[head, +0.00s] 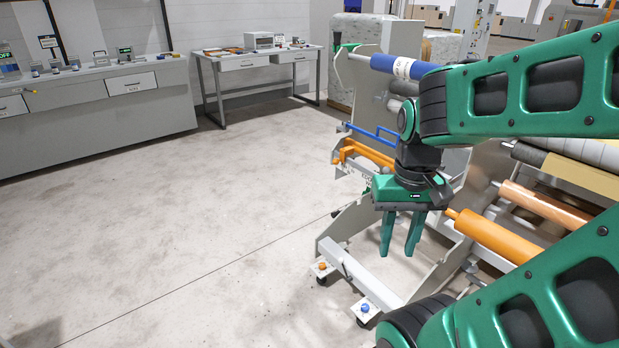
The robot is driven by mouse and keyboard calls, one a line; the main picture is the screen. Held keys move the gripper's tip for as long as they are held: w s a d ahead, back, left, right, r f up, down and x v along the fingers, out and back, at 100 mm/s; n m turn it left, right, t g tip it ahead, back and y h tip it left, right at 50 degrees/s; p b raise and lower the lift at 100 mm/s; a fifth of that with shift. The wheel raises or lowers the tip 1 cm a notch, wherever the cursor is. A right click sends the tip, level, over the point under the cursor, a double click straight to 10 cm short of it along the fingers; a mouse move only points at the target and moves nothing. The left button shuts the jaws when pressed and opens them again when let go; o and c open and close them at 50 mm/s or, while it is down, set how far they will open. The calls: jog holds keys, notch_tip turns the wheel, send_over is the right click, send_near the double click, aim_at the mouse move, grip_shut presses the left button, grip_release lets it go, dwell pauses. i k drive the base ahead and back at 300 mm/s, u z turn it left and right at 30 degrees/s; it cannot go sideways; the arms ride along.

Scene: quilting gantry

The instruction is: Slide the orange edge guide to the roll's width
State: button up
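An orange bracket-like part (350,149), which looks like the edge guide, sits at the left end of an orange bar on the gantry frame, left of my gripper. My arm hides part of that bar. A blue roll (385,63) with a white band lies across the top of the frame; my arm covers its right part. I cannot tell how the guide lines up with the roll's edge. My gripper (400,253) points down in front of the frame. Its two green fingers are apart with nothing visible between them, clear of the orange part.
A blue bar (372,134) runs just above the orange part. An orange roller (493,236) and a copper-coloured roller (545,205) lie right of my gripper. The frame's wheeled foot (365,309) reaches forward below. Open floor (190,235) spreads left, with a worktable (262,62) behind.

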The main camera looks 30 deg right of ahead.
aim_at(349, 150)
jog(key=u, duration=0.35)
jog(key=k, duration=0.7)
jog(key=z, duration=0.25)
jog(key=i, duration=0.75)
jog(key=z, duration=0.5)
jog(key=i, duration=1.25)
jog(key=u, duration=0.45)
